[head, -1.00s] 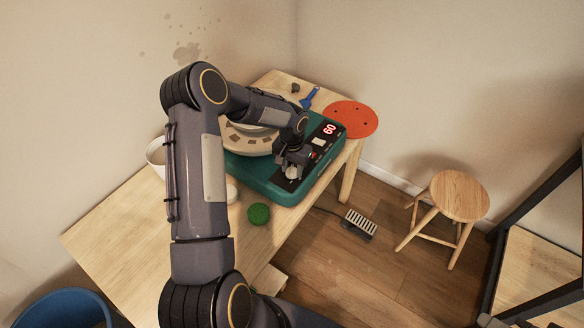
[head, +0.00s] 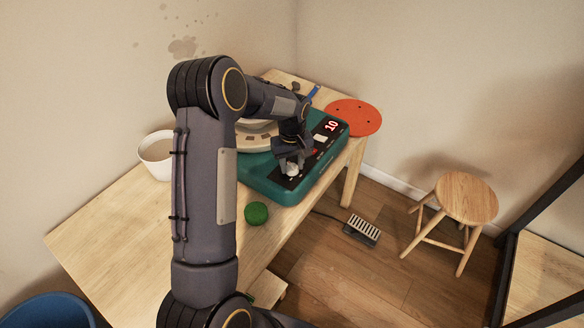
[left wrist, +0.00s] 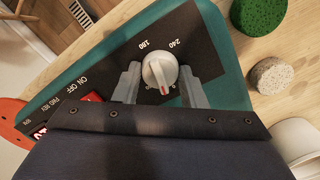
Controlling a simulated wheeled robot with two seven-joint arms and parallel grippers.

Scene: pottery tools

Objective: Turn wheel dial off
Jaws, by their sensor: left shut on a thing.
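The pottery wheel (head: 268,185) is a teal box on the wooden table, with a black control panel and a red display (head: 331,126) that reads 10. My left gripper (left wrist: 158,88) is shut on the dial, one finger on each side. In the head view the gripper (head: 290,163) is over the near end of the panel, and the dial (head: 292,170) shows partly below it. My right gripper is not in view.
A green sponge (head: 256,213) lies on the table near the wheel. A white bucket (head: 157,152) stands at the left, an orange disc (head: 354,117) lies at the far end. A foot pedal (head: 361,230) and a wooden stool (head: 465,198) are on the floor.

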